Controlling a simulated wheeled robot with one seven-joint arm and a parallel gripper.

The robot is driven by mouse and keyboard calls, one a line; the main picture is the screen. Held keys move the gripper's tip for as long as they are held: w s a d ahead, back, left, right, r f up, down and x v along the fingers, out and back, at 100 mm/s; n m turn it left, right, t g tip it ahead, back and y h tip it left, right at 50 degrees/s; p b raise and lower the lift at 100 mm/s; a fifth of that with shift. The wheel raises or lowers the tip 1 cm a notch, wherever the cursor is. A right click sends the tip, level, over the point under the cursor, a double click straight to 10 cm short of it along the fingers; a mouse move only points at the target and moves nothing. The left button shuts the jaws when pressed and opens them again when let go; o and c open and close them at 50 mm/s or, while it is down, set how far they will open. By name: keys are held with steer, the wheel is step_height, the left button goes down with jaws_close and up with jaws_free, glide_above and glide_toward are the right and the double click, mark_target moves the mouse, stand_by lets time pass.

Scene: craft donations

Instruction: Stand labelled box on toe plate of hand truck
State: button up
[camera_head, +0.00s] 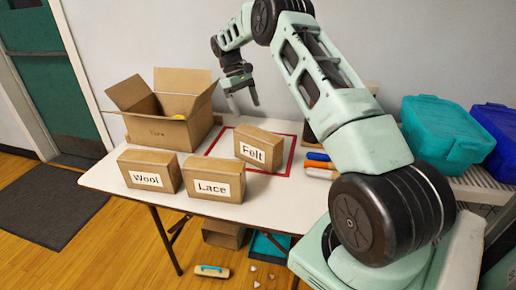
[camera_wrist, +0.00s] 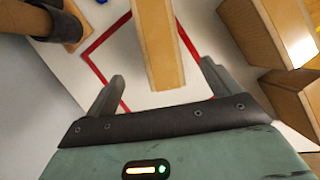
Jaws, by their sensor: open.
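Three closed cardboard boxes stand on the white table (camera_head: 105,178): Wool (camera_head: 150,171) at the left, Lace (camera_head: 214,178) in front, and Felt (camera_head: 259,148) inside a red outline. My gripper (camera_head: 242,99) is open and empty, fingers down, above and behind the Felt box. In the wrist view, a narrow box (camera_wrist: 157,45) lies ahead, between the lines of my gripper's two fingertips (camera_wrist: 163,72) and apart from both. It looks like the Felt box, but no label shows there. I cannot make out the hand truck or its toe plate in either view.
An open carton (camera_head: 172,131) labelled Yarn stands at the table's back left. Blue and orange handled items (camera_head: 318,158) lie at its right. Teal (camera_head: 443,132) and blue (camera_head: 494,140) bins stand farther right. A brush (camera_head: 212,271) lies on the floor.

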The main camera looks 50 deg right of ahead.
mark_target(257, 133)
steer(key=p+x, duration=0.1)
steer(key=x, duration=1)
steer(key=p+x, duration=0.1)
steer(key=x, duration=0.1)
steer(key=shift+s+f, duration=0.1)
steer(key=shift+s, duration=0.25)
steer(key=shift+s+f, duration=0.15)
steer(key=shift+f, duration=0.35)
steer(key=c, duration=1.3)
steer(key=shift+r, duration=0.15)
steer(key=shift+c, duration=0.5)
